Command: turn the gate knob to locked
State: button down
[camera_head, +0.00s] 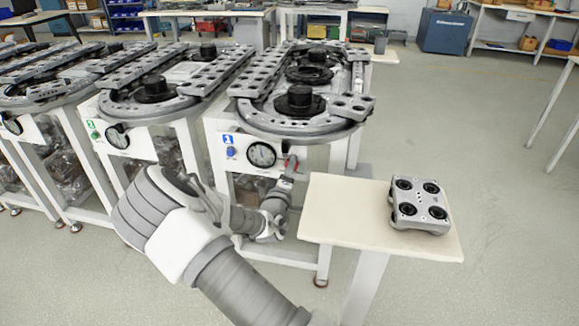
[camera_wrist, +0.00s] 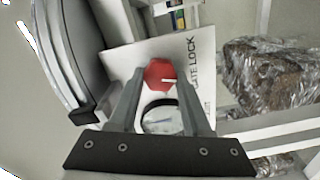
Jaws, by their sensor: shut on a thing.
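The red gate knob (camera_wrist: 160,73) sits on a white panel (camera_wrist: 203,68) lettered "GATE LOCK" in the wrist view. A short white pointer mark on the knob points to the right of that picture. The fingers of my gripper (camera_wrist: 160,82) lie on both sides of the knob and are shut on it. In the head view the red knob (camera_head: 291,163) is on the front panel of the nearest ring track table, right of a dial. My gripper (camera_head: 287,178) reaches it from below. Which position the pointer stands at cannot be read.
A small side table (camera_head: 330,205) holding a grey four-wheeled block (camera_head: 419,206) stands close on the right. More ring track tables (camera_head: 150,95) stand to the left. Floor on the right is clear.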

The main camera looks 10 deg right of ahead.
jog(key=shift+f+n, duration=0.1)
jog(key=shift+n, duration=1.6)
jog(key=shift+n, duration=0.3)
jog(key=shift+c, duration=1.7)
grip_release()
jog(key=p+v, duration=0.3)
jog(key=v, duration=1.4)
jog(key=shift+s, duration=0.25)
jog(key=shift+a, duration=0.1)
